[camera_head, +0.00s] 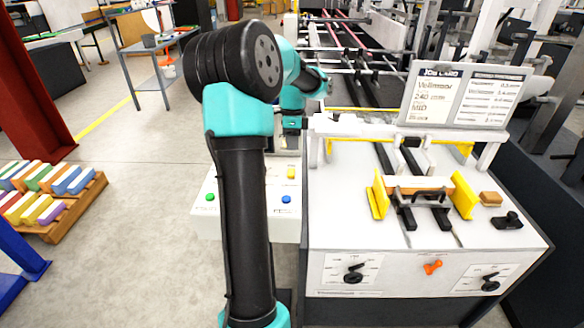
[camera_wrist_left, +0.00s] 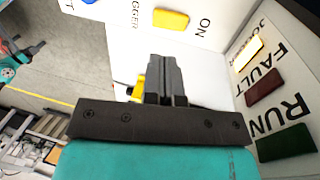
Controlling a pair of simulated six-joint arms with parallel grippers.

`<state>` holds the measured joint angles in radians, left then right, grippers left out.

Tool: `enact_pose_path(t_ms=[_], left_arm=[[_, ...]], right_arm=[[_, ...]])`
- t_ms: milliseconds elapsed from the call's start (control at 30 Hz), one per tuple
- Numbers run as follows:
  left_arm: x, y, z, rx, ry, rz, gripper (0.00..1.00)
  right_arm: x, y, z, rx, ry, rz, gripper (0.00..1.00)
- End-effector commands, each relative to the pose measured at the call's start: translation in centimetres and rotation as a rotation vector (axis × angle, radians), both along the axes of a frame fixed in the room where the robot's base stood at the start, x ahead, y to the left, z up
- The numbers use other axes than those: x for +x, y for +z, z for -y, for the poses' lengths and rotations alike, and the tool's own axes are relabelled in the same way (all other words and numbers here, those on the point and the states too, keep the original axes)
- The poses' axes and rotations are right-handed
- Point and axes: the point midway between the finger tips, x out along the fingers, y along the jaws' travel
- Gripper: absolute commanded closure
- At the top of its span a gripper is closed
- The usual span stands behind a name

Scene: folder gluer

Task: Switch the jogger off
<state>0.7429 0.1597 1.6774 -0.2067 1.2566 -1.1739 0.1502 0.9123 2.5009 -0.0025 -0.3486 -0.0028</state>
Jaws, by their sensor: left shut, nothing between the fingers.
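A white control box (camera_head: 250,225) stands left of the machine, with a green button (camera_head: 210,197), a yellow button (camera_head: 291,173) and a blue button (camera_head: 286,199) on top. In the left wrist view the yellow button (camera_wrist_left: 171,19) lies beside the words JOGGER and ON. My left gripper (camera_wrist_left: 167,72) is shut and empty, apart from the yellow button in that picture. In the head view the gripper (camera_head: 291,130) shows near the box's far end, partly hidden. The JOGGER lamp (camera_wrist_left: 248,53) looks lit yellow; the FAULT lamp (camera_wrist_left: 264,88) and RUN lamp (camera_wrist_left: 286,145) look dark.
The machine's white table (camera_head: 350,220) on the right carries yellow guides (camera_head: 379,196), a black handle and front knobs (camera_head: 353,273). A job card (camera_head: 434,93) stands behind it. A pallet of coloured cartons (camera_head: 62,222) is at the left. Open floor lies between.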

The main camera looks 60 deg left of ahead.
Motion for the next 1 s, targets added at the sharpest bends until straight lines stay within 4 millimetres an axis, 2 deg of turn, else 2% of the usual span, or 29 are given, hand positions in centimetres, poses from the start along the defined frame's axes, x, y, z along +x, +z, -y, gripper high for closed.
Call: enact_pose_path(t_ms=[300,500,1000], left_arm=[[-0.6,-5.4,0.9,-0.001,0.001,-0.002,1.0],[-0.7,-7.6,1.3,0.0,0.001,0.0,1.0],[-0.6,-8.2,1.5,0.003,-0.001,0.002,1.0]], right_arm=[[0.0,0.0,0.0,0.0,0.0,0.0,0.57],[0.0,0.0,0.0,0.0,0.0,0.0,0.57],[0.0,0.0,0.0,0.0,0.0,0.0,0.57]])
